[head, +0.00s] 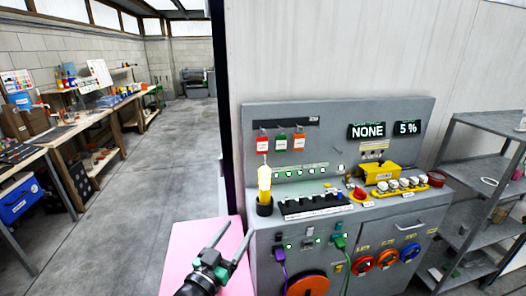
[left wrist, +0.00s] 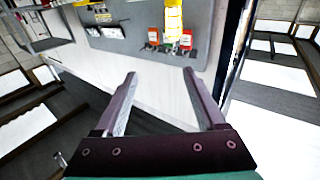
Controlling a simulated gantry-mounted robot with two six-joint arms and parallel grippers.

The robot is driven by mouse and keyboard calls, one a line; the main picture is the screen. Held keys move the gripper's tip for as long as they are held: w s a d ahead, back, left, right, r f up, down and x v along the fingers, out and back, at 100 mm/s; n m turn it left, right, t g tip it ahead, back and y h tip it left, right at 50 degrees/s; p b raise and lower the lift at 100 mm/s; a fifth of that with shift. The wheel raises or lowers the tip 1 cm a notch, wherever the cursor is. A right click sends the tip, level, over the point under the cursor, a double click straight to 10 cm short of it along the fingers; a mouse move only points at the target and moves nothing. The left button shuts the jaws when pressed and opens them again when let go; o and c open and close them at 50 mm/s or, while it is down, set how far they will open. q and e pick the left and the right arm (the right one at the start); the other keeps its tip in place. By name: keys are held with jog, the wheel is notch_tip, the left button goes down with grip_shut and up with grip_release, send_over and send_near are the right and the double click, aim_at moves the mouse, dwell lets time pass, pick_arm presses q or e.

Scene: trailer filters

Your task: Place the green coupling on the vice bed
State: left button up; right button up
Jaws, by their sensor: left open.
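A green plug-like piece (head: 340,242) with a green cable sits on the front of the grey control bench (head: 262,240); I cannot tell whether it is the green coupling. I cannot make out a vice bed in either view. My left gripper (head: 240,227) is open and empty, in front of the bench's left end and over a pink surface (head: 190,240). My right gripper is not in view.
The bench carries a lit yellow lamp (head: 264,184), a yellow box (head: 380,172) and a black strip (head: 312,207). A purple plug (head: 279,253) hangs on its front. A grey shelf rack (head: 480,165) stands right. Open floor (head: 130,190) and workbenches (head: 75,128) lie left.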

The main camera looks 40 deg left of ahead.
pick_arm(q)
jog(key=d+r+m+t+h, duration=0.15)
jog(key=d+r, duration=0.35)
jog(key=r, duration=0.5)
jog(key=d+r+m+t+h, duration=0.1)
jog(key=d+r+t+h, duration=0.3)
jog(key=r, duration=0.6)
jog(key=s+d+r+m+t+h, duration=0.1)
jog(key=s+d+r+t, duration=0.1)
jog(key=s+d+r, duration=0.3)
jog(key=s+d+r+m+t+h, duration=0.1)
jog(key=s+d+r, duration=0.4)
jog(key=r, duration=0.6)
jog(key=shift+r+t+h, duration=0.35)
jog(key=shift+t, duration=0.2)
jog(key=shift+o, duration=0.3)
jog(key=shift+s+d+r, duration=0.1)
jog(key=shift+s+r, duration=0.05)
jog(key=shift+o, duration=0.7)
